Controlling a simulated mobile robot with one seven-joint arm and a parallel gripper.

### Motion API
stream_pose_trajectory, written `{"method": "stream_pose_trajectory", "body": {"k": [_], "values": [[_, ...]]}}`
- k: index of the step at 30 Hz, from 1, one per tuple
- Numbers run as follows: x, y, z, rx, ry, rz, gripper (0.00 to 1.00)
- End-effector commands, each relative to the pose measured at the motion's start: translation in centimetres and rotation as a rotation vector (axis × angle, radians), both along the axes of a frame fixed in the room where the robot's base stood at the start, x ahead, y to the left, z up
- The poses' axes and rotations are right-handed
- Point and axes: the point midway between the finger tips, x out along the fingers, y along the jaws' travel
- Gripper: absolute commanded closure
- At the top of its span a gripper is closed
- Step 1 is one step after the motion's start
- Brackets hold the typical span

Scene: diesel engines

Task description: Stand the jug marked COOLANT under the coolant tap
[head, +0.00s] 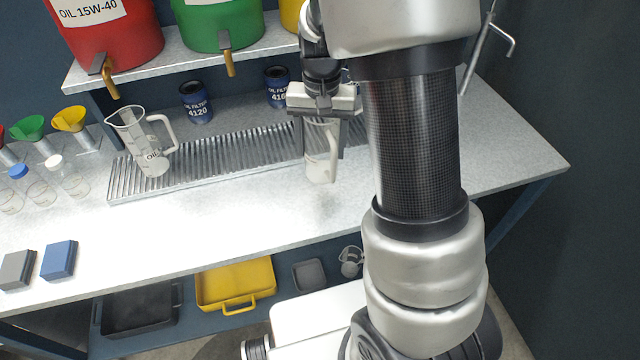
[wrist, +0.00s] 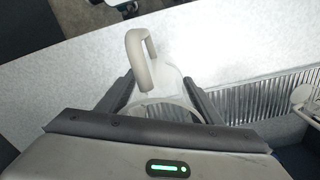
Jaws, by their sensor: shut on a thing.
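My gripper (head: 321,138) is shut on a clear jug (head: 320,165) with a pale handle, held upright near the drip grille's front edge. I cannot tell whether its base touches the bench, and no marking on it is readable. In the wrist view the jug (wrist: 172,75) sits between the two fingers (wrist: 160,102), its handle pointing away from the palm. A second clear jug, marked OIL (head: 150,160), stands on the left part of the grille. A green drum (head: 215,25) and a yellow drum (head: 291,14) are on the shelf; no coolant label shows. The yellow drum's tap is hidden by my arm.
A red OIL 15W-40 drum (head: 105,45) with a brass tap is at the left. Two blue oil filters (head: 196,103) stand behind the metal drip grille (head: 225,158). Funnels and bottles are at the far left. The front middle of the bench (head: 210,220) is clear.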

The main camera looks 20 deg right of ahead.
Motion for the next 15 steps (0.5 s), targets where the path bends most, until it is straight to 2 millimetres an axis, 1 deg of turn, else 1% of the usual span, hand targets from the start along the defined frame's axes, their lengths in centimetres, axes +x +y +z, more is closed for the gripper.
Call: {"method": "stream_pose_trajectory", "body": {"k": [1, 4, 6, 11, 15], "values": [[-0.1, 0.0, -1.3, -0.001, 0.006, 0.000, 0.65], [-0.1, 0.0, -3.1, -0.001, 0.006, 0.000, 0.65], [-0.1, 0.0, -4.0, -0.001, 0.004, -0.001, 0.65], [0.0, 0.0, -5.1, -0.001, 0.001, 0.001, 0.65], [-0.1, 0.0, -7.0, -0.001, 0.004, -0.001, 0.65]]}}
